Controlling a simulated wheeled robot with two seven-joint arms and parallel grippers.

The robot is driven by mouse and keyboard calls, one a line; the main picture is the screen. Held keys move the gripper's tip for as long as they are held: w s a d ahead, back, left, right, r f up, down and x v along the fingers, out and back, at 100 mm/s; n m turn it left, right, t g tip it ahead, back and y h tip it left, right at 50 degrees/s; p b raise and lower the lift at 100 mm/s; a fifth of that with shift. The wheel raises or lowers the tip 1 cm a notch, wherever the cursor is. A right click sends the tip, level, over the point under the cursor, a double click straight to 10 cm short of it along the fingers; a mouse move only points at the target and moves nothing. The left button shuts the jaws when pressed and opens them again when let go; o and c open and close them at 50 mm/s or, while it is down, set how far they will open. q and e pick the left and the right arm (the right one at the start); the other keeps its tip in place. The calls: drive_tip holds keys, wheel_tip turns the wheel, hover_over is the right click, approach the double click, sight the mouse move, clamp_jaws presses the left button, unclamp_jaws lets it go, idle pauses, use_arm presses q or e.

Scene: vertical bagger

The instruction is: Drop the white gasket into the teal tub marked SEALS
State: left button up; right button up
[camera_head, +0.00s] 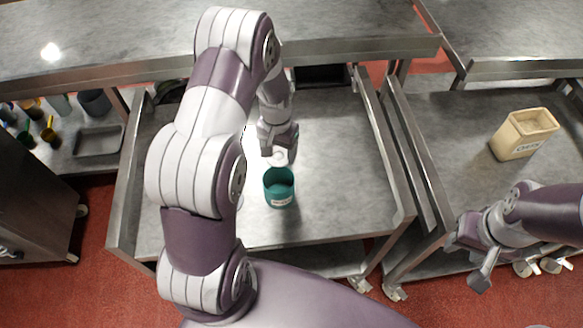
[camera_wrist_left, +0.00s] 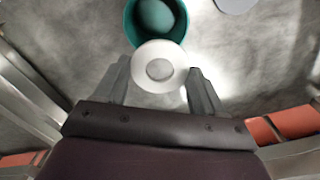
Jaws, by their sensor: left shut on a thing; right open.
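The teal tub (camera_head: 279,190) stands upright on the metal cart, with a white label on its front that is too small to read surely. It also shows at the top of the left wrist view (camera_wrist_left: 136,22). My left gripper (camera_head: 278,155) is shut on the white gasket (camera_wrist_left: 158,66), a round ring held between the two fingers. In the head view the gasket (camera_head: 277,157) is just behind the tub, and in the wrist view it overlaps the tub's near rim. Its height above the tub is hard to tell. My right gripper (camera_head: 477,262) is open and empty at the lower right.
The cart top (camera_head: 335,150) around the tub is mostly clear, with raised metal rails (camera_head: 383,150) at its sides. A cream labelled container (camera_head: 524,134) stands on the right cart. A grey tray (camera_head: 97,141) and several small cups stand on the left shelf.

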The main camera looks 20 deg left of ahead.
sight(274, 164)
use_arm(q)
drive_tip(key=s+f+b, duration=0.2)
drive_tip(key=s+b, duration=0.1)
drive_tip(key=shift+f, duration=0.15)
drive_tip(key=f+b, duration=0.1)
drive_tip(key=w+f+b, duration=0.1)
drive_tip(key=f, duration=0.1)
drive_tip(key=shift+w+f, duration=0.1)
drive_tip(key=shift+w, duration=0.1)
drive_tip(key=shift+s+r, duration=0.1)
drive_tip(key=shift+r, duration=0.1)
drive_tip(key=o, duration=1.1)
drive_tip(key=shift+s+r, duration=0.15)
drive_tip(key=shift+s, duration=0.1)
drive_tip(key=shift+w, duration=0.25)
wheel_tip(274, 164, up, 12)
drive_tip(key=shift+r+b, duration=0.15)
drive_tip(key=shift+b, duration=0.35)
use_arm(e)
wheel_tip(274, 164, down, 6)
drive_tip(key=s, duration=0.2)
drive_tip(key=shift+s+r, duration=0.15)
drive_tip(key=shift+r, duration=0.05)
use_arm(q)
drive_tip(key=shift+w, duration=0.1)
